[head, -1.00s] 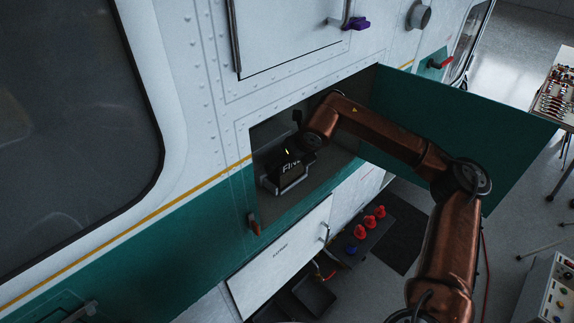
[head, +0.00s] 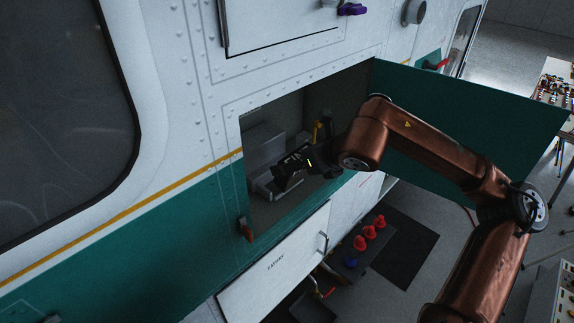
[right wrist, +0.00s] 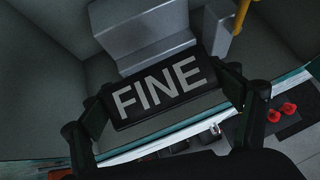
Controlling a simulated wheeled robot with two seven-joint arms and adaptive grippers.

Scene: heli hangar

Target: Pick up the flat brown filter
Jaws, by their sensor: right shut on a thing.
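My right gripper (right wrist: 167,105) is shut on a flat dark block marked "FINE" (right wrist: 158,92), with a finger at each end. The block looks nearly black, and I see no clearly brown filter. In the head view the right gripper (head: 298,163) and the block (head: 288,172) are at the mouth of an open compartment in the green and white hull. The block is tilted, in front of a grey metal holder (head: 264,148). My left gripper is not in view.
The compartment's green door (head: 480,120) stands open to the right, close behind my right arm. A yellow handle (head: 318,130) is inside the compartment. Below are a white panel (head: 275,262) and several red knobs (head: 370,233). A red latch (head: 245,229) is at the lower left corner.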

